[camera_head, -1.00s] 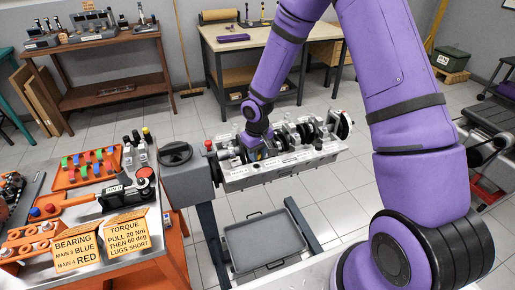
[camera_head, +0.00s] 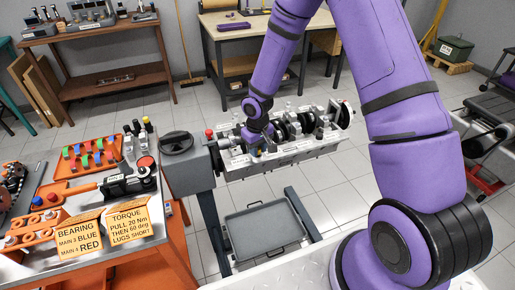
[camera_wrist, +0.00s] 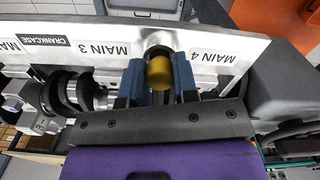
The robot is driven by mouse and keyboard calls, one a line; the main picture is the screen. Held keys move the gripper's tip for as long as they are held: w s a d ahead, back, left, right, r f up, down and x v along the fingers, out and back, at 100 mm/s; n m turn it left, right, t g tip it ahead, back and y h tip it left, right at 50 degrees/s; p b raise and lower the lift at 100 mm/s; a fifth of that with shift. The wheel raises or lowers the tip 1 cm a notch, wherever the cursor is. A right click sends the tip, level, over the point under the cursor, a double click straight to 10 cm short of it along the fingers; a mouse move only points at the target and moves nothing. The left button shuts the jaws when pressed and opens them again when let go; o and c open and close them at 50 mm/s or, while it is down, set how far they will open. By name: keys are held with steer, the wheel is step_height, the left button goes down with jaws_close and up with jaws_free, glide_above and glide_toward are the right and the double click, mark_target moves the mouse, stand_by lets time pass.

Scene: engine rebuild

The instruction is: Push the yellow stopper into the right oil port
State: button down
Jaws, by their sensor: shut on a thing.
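In the wrist view the yellow stopper (camera_wrist: 159,73) sits between the two blue-grey fingers of my gripper (camera_wrist: 158,82), which is shut on it. Its far end is at a rounded opening (camera_wrist: 156,48) in the crankcase edge, between the MAIN 3 and MAIN 4 labels. I cannot tell how deep it sits, or whether this opening is the right oil port. In the head view my gripper (camera_head: 260,142) is low over the left part of the crankcase (camera_head: 290,152), and the stopper is mostly hidden there.
The crankshaft (camera_wrist: 75,92) lies beside my fingers. A grey stand with a handwheel (camera_head: 176,143) is left of the crankcase, and a grey drip tray (camera_head: 263,228) is below. Open floor lies behind.

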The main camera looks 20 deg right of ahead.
steer(key=shift+f, duration=0.45)
stand_by(0.3)
steer(key=c, duration=1.1)
jaws_free()
steer(key=shift+r, duration=1.55)
steer(key=o, duration=0.5)
steer(key=shift+o, duration=0.2)
step_height(320, 180, up, 11)
